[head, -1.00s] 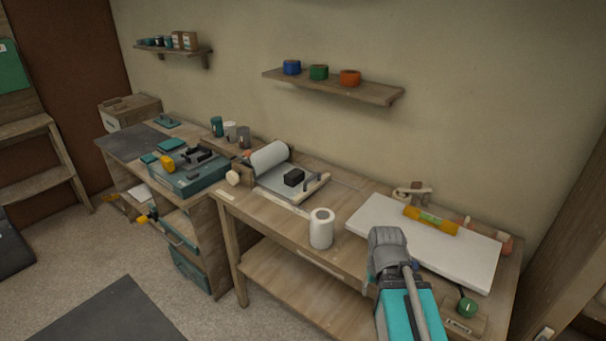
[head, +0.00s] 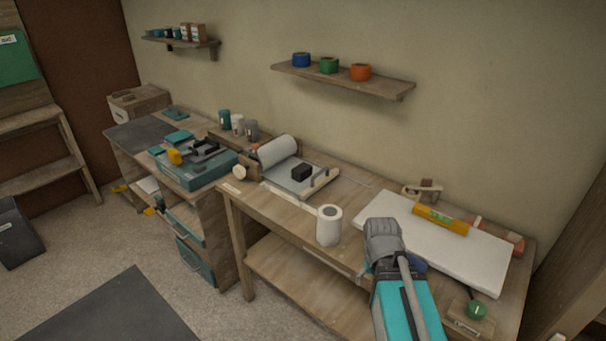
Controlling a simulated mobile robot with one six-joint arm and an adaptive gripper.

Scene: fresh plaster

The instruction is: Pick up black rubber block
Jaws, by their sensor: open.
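The black rubber block (head: 301,172) is a small dark cuboid. It lies on a grey plate with a pale wooden bar and small posts (head: 322,180) along its right side, on the wooden workbench (head: 270,206). A large pale grey roll (head: 278,151) lies behind and left of it. My grey and teal arm rises from the lower right, in front of the bench, well to the right of the block and apart from it. My gripper's fingers do not show; the arm's grey joint is the farthest part visible.
A white roll (head: 329,226) stands at the bench's front edge, between the block and my arm. A white slab (head: 465,259) with a yellow level (head: 440,220) lies at right. A teal toolbox (head: 196,174) sits left. A shelf (head: 345,82) with tape rolls hangs above.

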